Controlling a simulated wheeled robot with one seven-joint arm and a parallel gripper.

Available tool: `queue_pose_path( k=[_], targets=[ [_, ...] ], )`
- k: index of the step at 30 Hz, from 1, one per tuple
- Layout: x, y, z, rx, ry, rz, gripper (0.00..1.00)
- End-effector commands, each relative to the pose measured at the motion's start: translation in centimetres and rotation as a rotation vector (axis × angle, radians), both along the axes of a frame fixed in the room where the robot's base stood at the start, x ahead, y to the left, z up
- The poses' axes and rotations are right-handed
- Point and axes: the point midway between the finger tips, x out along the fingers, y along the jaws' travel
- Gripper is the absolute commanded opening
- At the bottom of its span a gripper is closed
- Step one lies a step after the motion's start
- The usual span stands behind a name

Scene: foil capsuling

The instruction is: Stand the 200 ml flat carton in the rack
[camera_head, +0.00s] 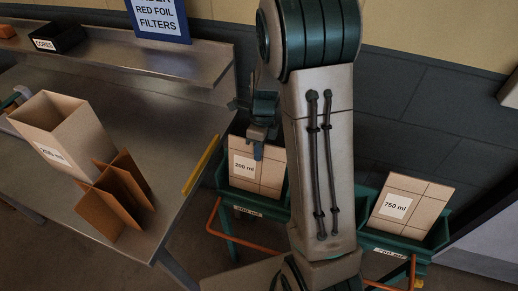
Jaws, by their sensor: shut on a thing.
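The 200 ml flat carton (267,174) is a tan folded blank with crease lines and a white "200 ml" label. It stands nearly upright, slightly tilted, in or just over the left bay of the green rack (229,203). The bay's front lip hides its foot, so I cannot tell whether it rests on the bottom. My gripper (257,148) is at the carton's top edge, pointing down, shut on it. My arm covers the middle of the rack.
A 750 ml flat carton (402,215) stands in the rack's right bay. On the metal bench (150,130) are an open box (65,125) and a brown divider (112,205). A yellow strip (202,165) lines the bench edge. An orange rail (255,245) runs below the rack.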

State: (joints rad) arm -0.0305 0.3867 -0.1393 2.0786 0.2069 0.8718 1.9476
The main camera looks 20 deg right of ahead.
Motion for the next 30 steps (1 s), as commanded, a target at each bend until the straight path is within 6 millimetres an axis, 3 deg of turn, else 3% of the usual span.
queue_pose_path(
  k=[7,9,10,22,30],
  targets=[
    [0.0,0.0,0.0,0.0,0.0,0.0,0.0],
    [0.0,0.0,0.0,0.0,0.0,0.0,0.26],
    [0.0,0.0,0.0,0.0,0.0,0.0,0.32],
    [0.2,-0.1,0.8,0.0,-0.001,0.0,0.32],
    [1.2,-0.8,6.2,0.0,-0.006,0.001,0.32]
  ],
)
